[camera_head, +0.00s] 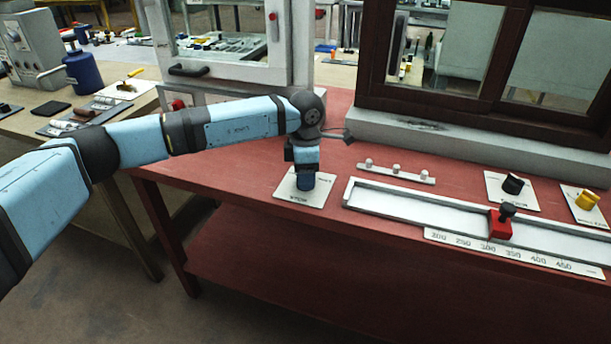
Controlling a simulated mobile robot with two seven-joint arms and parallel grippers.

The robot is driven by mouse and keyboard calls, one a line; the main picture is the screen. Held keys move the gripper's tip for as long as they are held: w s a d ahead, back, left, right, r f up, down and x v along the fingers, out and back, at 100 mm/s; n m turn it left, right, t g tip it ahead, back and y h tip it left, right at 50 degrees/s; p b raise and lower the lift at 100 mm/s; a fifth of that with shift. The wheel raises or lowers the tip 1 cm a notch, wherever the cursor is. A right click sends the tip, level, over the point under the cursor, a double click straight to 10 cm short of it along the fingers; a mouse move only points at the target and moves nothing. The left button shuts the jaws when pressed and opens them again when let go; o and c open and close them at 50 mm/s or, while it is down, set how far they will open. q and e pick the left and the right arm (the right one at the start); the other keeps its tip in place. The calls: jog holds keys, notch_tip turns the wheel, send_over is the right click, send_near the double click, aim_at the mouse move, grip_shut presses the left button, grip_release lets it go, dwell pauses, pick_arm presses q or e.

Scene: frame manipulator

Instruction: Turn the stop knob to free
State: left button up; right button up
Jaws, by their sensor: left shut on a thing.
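My left gripper (306,181) points straight down at a white labelled plate (291,201) on the left part of the red bench. It is shut on the knob of that plate, which the gripper hides almost fully. The plate's lettering is too small to read. A red slide block with a black knob on top (501,222) sits on the long white rail. A black knob (513,185) and a yellow knob (587,200) stand on their own white plates at the right. Which knob is the stop knob cannot be read from the labels. My right gripper is not in view.
The white rail (420,209) with a number scale (510,255) runs along the red bench (250,225). A strip with three white pegs (395,172) lies behind it. A dark red window frame (440,99) stands at the back. A side table (30,125) holds a blue bottle (84,72).

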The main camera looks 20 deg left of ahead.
pick_arm(q)
jog(key=shift+m, duration=1)
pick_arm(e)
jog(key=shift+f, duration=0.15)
pick_arm(q)
jog(key=o, duration=0.9)
jog(key=r, duration=0.9)
jog(key=r+p, duration=0.1)
jog(key=r, duration=0.4)
jog(key=shift+w, duration=0.3)
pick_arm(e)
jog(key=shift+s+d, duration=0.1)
pick_arm(q)
jog(key=shift+f, duration=0.1)
